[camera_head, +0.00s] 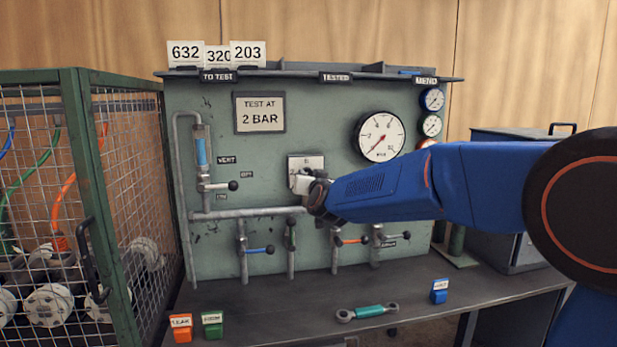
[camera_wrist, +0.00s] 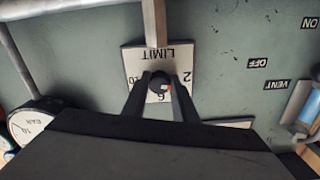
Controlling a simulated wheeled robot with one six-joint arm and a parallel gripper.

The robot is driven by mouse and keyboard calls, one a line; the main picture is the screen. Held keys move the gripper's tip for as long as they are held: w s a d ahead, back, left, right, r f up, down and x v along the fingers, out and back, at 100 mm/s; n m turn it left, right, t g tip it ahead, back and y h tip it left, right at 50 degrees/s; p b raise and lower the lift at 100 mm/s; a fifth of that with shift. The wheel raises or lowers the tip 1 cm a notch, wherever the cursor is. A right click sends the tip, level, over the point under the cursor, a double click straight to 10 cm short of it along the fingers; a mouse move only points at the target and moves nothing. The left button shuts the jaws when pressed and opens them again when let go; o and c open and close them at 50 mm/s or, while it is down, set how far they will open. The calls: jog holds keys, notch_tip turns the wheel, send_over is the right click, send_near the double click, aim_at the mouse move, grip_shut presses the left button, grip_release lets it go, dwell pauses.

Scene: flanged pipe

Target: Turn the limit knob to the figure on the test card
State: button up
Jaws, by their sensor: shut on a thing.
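The test card (camera_head: 259,112) on the green panel reads "TEST AT 2 BAR". The limit dial plate (camera_head: 306,163) is a pale square at the panel's middle, partly hidden by my gripper (camera_head: 308,184). In the wrist view the limit plate (camera_wrist: 143,60) appears upside down, with "LIMIT", a 2, a 6 and a 10 legible. The dark limit knob (camera_wrist: 159,82) sits between the two fingers of my gripper (camera_wrist: 161,90), which is shut on it.
A large pressure gauge (camera_head: 380,136) is right of the dial, above my arm. Pipes with valve levers (camera_head: 258,250) run below and left. A mesh cage (camera_head: 85,200) stands at left.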

jog(key=shift+f+n, duration=0.2)
jog(key=shift+n, duration=0.9)
jog(key=o, duration=1)
jog(key=shift+o, duration=0.2)
jog(key=shift+r, duration=0.1)
jog(key=v, duration=1.7)
jog(key=shift+s, duration=0.2)
jog(key=shift+d+r, duration=0.1)
